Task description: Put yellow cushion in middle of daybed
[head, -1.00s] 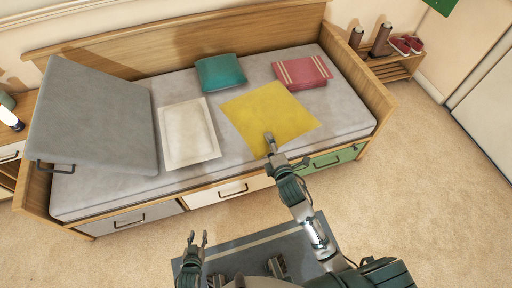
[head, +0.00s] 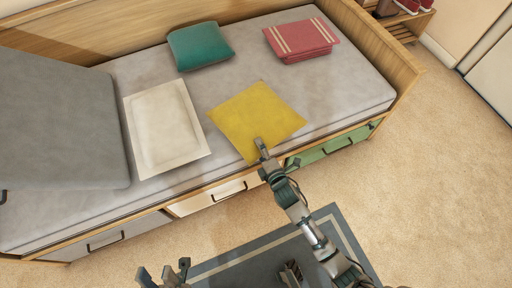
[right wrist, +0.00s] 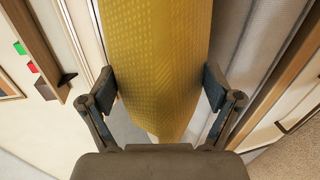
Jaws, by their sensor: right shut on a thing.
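The yellow cushion (head: 255,115) shows above the front part of the daybed's grey mattress (head: 350,80). Its lower corner reaches over the front edge; whether it touches the mattress is unclear. My right gripper (head: 262,150) is shut on the cushion's near corner. In the right wrist view the yellow cushion (right wrist: 155,50) fills the space between the fingers of the right gripper (right wrist: 163,90). My left gripper (head: 165,274) is low in the head view, in front of the daybed, with its fingers apart and empty.
A grey rug (head: 245,265) lies on the floor before the drawers.

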